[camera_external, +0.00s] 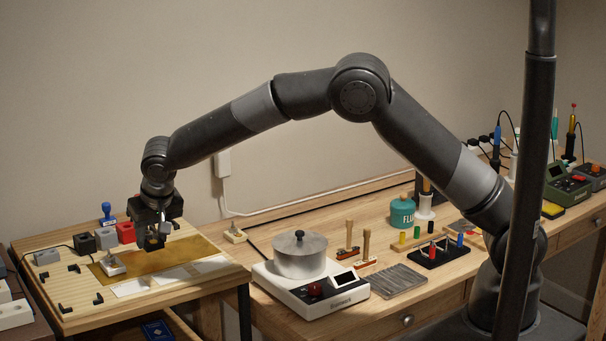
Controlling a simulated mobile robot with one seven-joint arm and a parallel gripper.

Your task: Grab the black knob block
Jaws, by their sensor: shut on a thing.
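My gripper (155,236) is at the left, low over the wooden board with the brass-coloured sheet. It is shut on a small dark block, which I take to be the black knob block (153,243). The fingers and the dark gripper body hide most of it, and its knob cannot be made out. I cannot tell whether its underside touches the sheet. Another black block (84,244) stands at the board's left, next to a grey block (105,238) and a red block (126,232).
A pale block with a small knob (112,266) sits left of my gripper. A blue-handled stamp (107,213) stands at the back. White strips (150,284) lie in front. The sheet's right part is clear.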

